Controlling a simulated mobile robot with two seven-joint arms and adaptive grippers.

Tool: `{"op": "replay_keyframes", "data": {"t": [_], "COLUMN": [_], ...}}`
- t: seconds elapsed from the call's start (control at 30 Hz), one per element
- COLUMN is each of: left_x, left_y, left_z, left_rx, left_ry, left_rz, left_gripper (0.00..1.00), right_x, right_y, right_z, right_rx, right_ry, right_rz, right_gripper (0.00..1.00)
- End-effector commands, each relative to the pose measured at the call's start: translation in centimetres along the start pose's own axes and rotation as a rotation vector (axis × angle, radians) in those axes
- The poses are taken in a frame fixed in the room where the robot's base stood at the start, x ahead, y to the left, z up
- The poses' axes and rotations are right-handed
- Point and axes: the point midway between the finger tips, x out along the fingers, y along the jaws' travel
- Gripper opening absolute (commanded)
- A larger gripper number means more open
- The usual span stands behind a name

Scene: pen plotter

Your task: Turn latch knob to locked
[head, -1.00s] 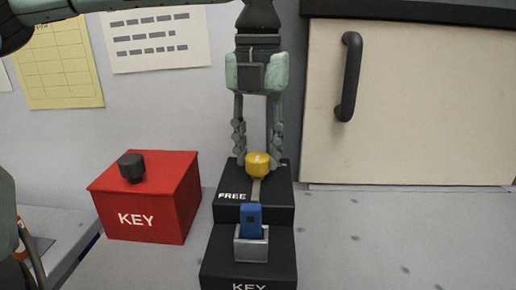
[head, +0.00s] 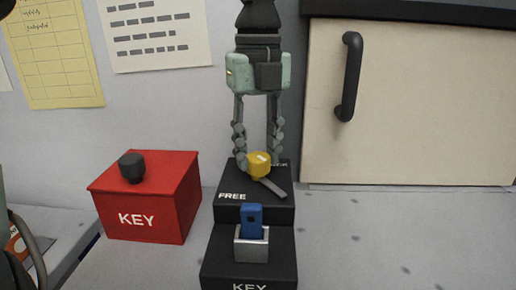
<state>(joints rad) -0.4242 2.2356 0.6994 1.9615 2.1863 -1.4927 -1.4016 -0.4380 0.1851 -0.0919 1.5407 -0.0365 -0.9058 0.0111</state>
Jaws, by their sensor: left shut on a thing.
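The yellow latch knob (head: 259,165) sits on the upper step of the black stepped block (head: 229,181), which carries the word FREE at its left. A grey bar (head: 272,188) runs from under the knob toward the front right. My left gripper (head: 258,160) points down from above, its two fingers shut on the knob, one on each side. The small lettering behind the knob at the right is partly hidden by a finger. My right gripper is not in view; only a part of my own body shows at the left edge.
A blue key (head: 251,219) stands in a metal holder (head: 251,246) on the lower step, marked KEY. A red KEY box (head: 150,200) with a black knob (head: 132,167) stands to the left. A cabinet door with a dark handle (head: 350,77) is at the right. The right counter is clear.

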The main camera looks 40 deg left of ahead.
Motion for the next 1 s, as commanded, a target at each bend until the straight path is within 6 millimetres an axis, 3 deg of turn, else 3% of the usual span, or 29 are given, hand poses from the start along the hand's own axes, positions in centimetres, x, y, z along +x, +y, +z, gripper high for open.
{"op": "replay_keyframes", "data": {"t": [0.6, 1.0], "left_x": [-0.04, -0.02], "left_y": [0.05, 0.03], "left_z": [-0.01, -0.04], "left_rx": [-0.579, -0.845], "left_ry": [-0.001, 0.0], "left_rz": [-0.001, -0.001], "left_gripper": [0.06, 0.06], "right_x": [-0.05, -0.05], "right_y": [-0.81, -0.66], "right_z": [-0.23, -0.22], "right_rx": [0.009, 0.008], "right_ry": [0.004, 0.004], "right_rz": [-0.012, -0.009], "right_gripper": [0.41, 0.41]}}
